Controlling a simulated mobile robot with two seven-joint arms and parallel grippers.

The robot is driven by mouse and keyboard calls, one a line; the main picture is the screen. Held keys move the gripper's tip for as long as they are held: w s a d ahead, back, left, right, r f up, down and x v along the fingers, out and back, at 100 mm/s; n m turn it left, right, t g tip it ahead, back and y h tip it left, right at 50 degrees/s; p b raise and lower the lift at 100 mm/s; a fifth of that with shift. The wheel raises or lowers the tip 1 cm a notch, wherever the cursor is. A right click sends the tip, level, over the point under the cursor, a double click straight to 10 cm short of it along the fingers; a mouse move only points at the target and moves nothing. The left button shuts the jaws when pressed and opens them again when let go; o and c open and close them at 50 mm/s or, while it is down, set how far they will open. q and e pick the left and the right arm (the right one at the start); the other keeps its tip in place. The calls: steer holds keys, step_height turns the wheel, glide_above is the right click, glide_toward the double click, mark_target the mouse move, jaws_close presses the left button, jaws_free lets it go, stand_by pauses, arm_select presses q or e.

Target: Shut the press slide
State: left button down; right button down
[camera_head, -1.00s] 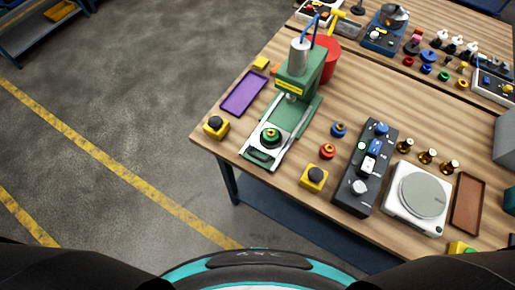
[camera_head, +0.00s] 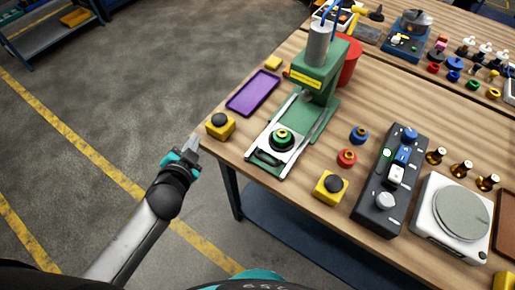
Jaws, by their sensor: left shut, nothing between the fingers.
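The green press (camera_head: 316,75) stands on the wooden table, its ram column above a slide bed with two pale rails. The press slide (camera_head: 270,152) is a light plate with a dark handle slot at its front end. It is pulled out toward the table's front left edge, clear of the press head. My left gripper (camera_head: 193,147) is shut and empty, off the table's left edge, left of the slide and near a yellow button box. My right gripper is not in view.
Yellow boxes with black buttons stand left (camera_head: 220,126) and right (camera_head: 331,187) of the slide. A purple tray (camera_head: 254,92) lies left of the press. A dark control box (camera_head: 390,180) and a white scale (camera_head: 452,218) stand right. Floor left of the table is open.

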mark_target(283, 120)
arm_select(q)
steer(key=w+d+r+m+h, duration=0.3)
steer(key=d+r+m+h, duration=0.55)
steer(key=m, duration=0.35)
steer(key=s+f+m+g+h+p, duration=0.1)
steer(key=s+f+m+g+h, duration=0.1)
steer(key=s+f+m+g, duration=0.55)
steer(key=shift+m, duration=0.85)
steer(key=w+d, duration=0.2)
steer(key=w+d+f, duration=0.1)
steer(key=d, duration=0.2)
steer(key=w+d+b, duration=0.1)
steer(key=w+d, duration=0.1)
steer(key=shift+w+d+f, duration=0.35)
steer(key=shift+d+f, duration=0.05)
steer(key=w+d+b, duration=0.1)
steer(key=w+d, duration=0.1)
steer(key=w, duration=0.1)
steer(key=w+d+b, duration=0.1)
steer(key=w+d, duration=0.1)
steer(key=w, duration=0.2)
steer(key=w+d+b, duration=0.1)
steer(key=w+d, duration=0.1)
steer(key=w, duration=0.2)
steer(key=shift+d+b, duration=0.25)
steer(key=shift+b, duration=0.05)
